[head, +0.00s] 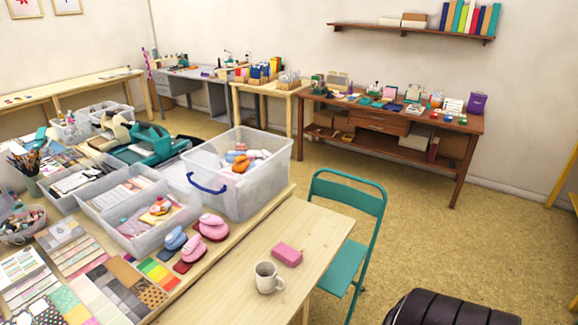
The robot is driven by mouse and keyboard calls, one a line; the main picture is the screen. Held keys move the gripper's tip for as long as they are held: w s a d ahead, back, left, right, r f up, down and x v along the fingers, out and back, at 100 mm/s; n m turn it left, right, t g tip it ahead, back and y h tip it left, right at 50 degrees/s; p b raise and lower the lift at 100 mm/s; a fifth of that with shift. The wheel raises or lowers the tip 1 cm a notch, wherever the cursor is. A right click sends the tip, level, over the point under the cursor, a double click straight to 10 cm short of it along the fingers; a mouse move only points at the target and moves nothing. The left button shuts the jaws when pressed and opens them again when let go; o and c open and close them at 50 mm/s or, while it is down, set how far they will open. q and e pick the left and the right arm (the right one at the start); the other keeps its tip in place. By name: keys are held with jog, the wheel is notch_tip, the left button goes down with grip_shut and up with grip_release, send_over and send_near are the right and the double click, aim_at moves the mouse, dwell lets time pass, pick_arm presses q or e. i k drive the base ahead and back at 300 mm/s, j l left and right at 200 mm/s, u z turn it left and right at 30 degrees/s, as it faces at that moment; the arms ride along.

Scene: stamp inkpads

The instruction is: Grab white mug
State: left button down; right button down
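A white mug (267,278) stands upright on the near right part of the light wooden table (232,290). Its handle points to the right. A pink block (287,254) lies just behind it and a little to its right, apart from it. Neither of my grippers shows in the head view.
A clear bin (245,190) of craft tools stands behind the mug, with pink and blue punches (213,227) to its left. A teal folding chair (352,210) stands by the table's right side. Open floor (465,240) lies at right. A dark ribbed shape at bottom right is unclear.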

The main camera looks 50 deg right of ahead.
aim_at(271, 280)
jog(key=z, duration=1.4)
jog(key=i+l, duration=0.15)
jog(key=l, duration=0.2)
jog(key=i+l+u, duration=0.15)
jog(key=i+l, duration=0.2)
jog(key=l, duration=0.3)
jog(key=i+l+u, duration=0.1)
jog(key=l, duration=0.25)
jog(key=i+l+u, duration=0.1)
jog(key=l, duration=0.25)
jog(key=i, duration=0.05)
